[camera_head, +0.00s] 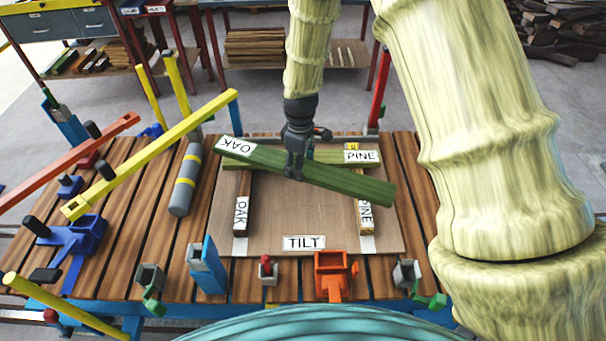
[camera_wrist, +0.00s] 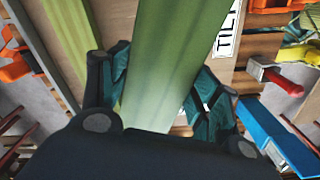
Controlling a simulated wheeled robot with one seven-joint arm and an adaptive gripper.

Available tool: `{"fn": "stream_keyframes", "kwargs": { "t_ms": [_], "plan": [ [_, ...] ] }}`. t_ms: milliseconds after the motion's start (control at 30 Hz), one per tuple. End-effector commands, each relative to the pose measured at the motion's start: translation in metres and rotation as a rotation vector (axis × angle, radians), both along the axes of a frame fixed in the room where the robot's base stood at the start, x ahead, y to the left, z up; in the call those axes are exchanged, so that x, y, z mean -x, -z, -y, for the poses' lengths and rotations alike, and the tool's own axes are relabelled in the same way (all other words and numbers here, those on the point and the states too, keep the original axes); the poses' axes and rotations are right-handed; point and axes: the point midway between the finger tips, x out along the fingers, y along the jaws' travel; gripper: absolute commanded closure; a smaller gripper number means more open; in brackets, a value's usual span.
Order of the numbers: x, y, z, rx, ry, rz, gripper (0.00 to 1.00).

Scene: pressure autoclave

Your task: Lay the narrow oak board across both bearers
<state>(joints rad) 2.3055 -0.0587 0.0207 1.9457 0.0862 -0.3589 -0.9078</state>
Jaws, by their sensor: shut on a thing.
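My gripper (camera_head: 295,165) is shut on a green board labelled OAK (camera_head: 330,178) and holds it above the tilt board. The oak board slants from upper left to lower right in the head view. In the wrist view the oak board (camera_wrist: 172,60) runs between the fingers of my gripper (camera_wrist: 165,100). Below are two bearers: a left one labelled OAK (camera_head: 243,190) and a right one labelled PINE (camera_head: 364,218). A second green board labelled PINE (camera_head: 330,157) lies across the far part of the bearers, partly hidden behind my gripper and the oak board.
The wooden panel marked TILT (camera_head: 300,215) lies on the slatted bench (camera_head: 165,240). Blue, grey and orange fixtures, including an orange one (camera_head: 333,272), line its near edge. A red post (camera_head: 379,90) rises behind.

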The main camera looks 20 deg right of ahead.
Motion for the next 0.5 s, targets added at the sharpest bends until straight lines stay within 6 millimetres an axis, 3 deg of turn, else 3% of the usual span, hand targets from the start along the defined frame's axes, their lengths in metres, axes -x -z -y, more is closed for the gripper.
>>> {"fn": "stream_keyframes", "kwargs": {
  "t_ms": [233,500],
  "plan": [
    [0.008,0.028,0.004,0.004,-0.267,0.001,0.95],
    [0.012,0.042,0.005,0.006,-0.399,0.003,0.95]
  ]
}}
